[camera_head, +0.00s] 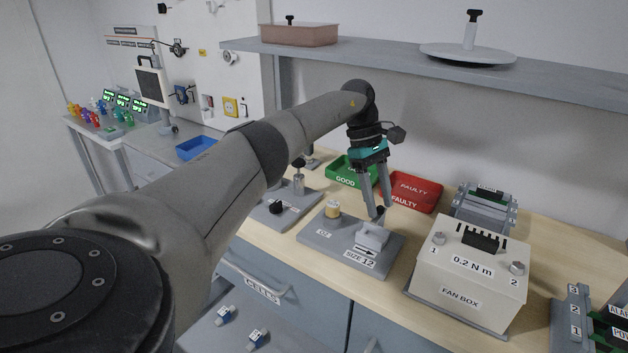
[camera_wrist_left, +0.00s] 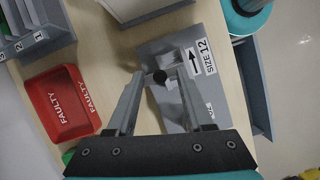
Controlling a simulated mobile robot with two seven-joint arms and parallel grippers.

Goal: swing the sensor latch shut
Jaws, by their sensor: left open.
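The grey sensor plate (camera_head: 318,236), marked O2 and SIZE 12, lies on the wooden bench. A yellowish cylinder (camera_head: 333,209) stands at its far left part. A light grey latch block (camera_head: 372,237) with a black knob sits on its right part, beside a printed arrow. My left gripper (camera_head: 379,211) points down just above the latch, open. The yellow cylinder is not visible there. My right gripper is not in view.
The fan box (camera_head: 467,274) stands close on the right. A red FAULTY tray (camera_head: 430,190) and a green GOOD tray (camera_head: 340,172) lie behind the gripper. Another grey plate (camera_head: 270,217) with a black knob lies left. A shelf (camera_head: 400,64) hangs above the bench.

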